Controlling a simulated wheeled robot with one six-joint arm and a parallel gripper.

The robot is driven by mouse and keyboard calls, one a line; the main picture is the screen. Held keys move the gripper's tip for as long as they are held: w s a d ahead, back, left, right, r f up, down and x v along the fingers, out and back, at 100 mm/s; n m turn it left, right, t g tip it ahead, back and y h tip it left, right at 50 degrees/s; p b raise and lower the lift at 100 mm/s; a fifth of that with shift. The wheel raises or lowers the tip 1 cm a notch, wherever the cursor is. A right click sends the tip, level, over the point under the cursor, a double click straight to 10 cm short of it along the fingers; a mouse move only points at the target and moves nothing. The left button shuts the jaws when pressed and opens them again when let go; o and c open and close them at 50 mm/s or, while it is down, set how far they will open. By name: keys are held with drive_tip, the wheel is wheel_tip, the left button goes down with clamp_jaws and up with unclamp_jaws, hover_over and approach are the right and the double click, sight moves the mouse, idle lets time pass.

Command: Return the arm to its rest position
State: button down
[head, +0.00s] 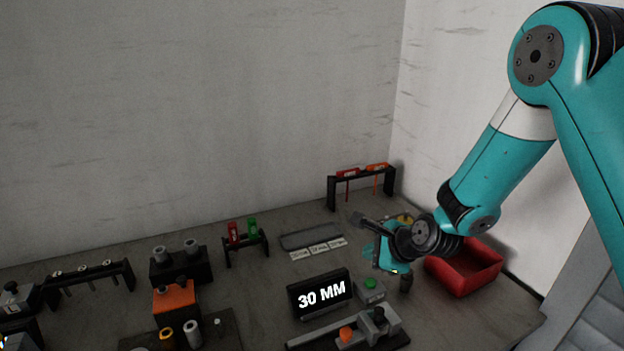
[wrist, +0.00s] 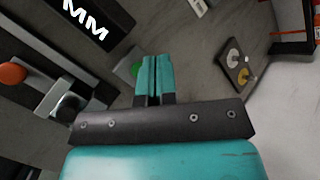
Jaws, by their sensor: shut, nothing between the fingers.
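My arm reaches in from the right in the head view, with its wrist hanging over the bench just left of the red bin. My gripper (wrist: 155,62) shows clearly in the wrist view. Its two teal fingers are together with nothing between them. In the head view the gripper is small and partly hidden by my wrist links, above the bench behind the green button. The wrist view shows bare grey bench beyond the fingertips, and they appear apart from everything.
A red bin (head: 466,277) stands close to my wrist. The "30 MM" display (head: 320,294), green button (head: 370,284) and clamp fixture (head: 352,338) stand in front. A tool rack (head: 362,178) stands behind. A small plate with pins (wrist: 237,66) lies right of the fingers. Walls close the back and right.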

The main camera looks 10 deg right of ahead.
drive_tip(key=s+a+r+n+g+y, duration=0.1)
drive_tip(key=s+a+r+n+g, duration=0.35)
drive_tip(key=s+r+n, duration=0.8)
drive_tip(key=s+r+n+g, duration=0.1)
drive_tip(key=s+r+n, duration=0.1)
drive_tip(key=s+n, duration=0.3)
drive_tip(key=s+r+n+g+h, duration=0.1)
drive_tip(key=s+r+n, duration=0.1)
drive_tip(key=s+n, duration=0.2)
drive_tip(key=s+d+r+n+g, duration=0.1)
drive_tip(key=s+r+n, duration=0.1)
drive_tip(key=s+n, duration=0.3)
drive_tip(key=s, duration=0.3)
drive_tip(key=shift+s+r+n, duration=0.2)
drive_tip(key=shift+r+n, duration=0.1)
drive_tip(key=shift+n, duration=0.05)
